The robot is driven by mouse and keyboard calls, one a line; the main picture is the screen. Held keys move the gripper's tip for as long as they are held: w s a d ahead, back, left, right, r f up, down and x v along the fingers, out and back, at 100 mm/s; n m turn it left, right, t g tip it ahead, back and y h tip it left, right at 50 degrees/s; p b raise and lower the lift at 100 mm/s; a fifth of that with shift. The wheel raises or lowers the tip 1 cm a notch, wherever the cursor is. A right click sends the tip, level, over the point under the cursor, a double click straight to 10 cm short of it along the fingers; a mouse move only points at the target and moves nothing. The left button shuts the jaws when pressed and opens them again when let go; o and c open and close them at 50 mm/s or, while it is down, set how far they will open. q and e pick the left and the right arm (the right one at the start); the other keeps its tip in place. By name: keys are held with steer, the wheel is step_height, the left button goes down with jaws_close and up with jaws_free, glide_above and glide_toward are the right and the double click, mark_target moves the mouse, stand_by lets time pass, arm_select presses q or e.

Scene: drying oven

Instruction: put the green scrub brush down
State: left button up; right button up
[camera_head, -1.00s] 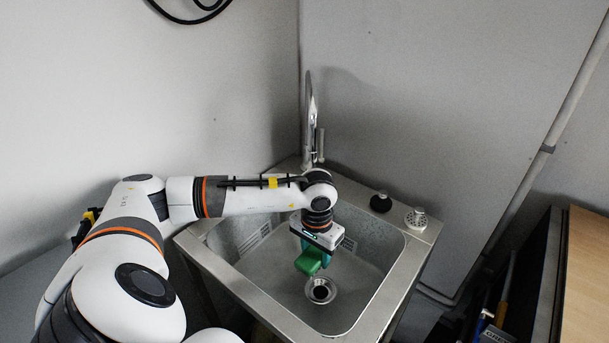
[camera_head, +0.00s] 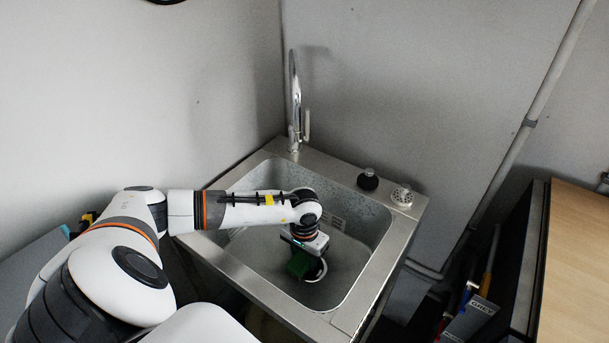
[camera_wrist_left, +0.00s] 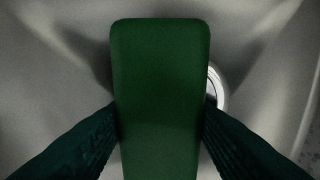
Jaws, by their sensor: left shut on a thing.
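The green scrub brush (camera_head: 299,264) is in my left gripper (camera_head: 301,258), down inside the steel sink basin (camera_head: 345,262). In the left wrist view the brush (camera_wrist_left: 160,85) shows as a dark green block with rounded corners, and the two dark fingers of my left gripper (camera_wrist_left: 160,140) press on its sides. The drain ring (camera_wrist_left: 214,88) shows partly behind the brush. I cannot tell whether the brush touches the basin floor. My right gripper is not in view.
The sink rim (camera_head: 385,262) surrounds the basin. A tall faucet (camera_head: 295,100) stands at the back corner. A black knob (camera_head: 368,180) and a strainer-like cap (camera_head: 402,195) sit on the rim. A wooden worktop (camera_head: 580,270) is at the right.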

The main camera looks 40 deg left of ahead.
mark_target(304, 255)
arm_select(q)
steer(key=shift+f, duration=0.2)
steer(key=o, duration=1)
steer(key=shift+c, duration=0.2)
steer(key=shift+r, duration=0.1)
step_height(304, 255, up, 12)
steer(key=shift+r, duration=0.15)
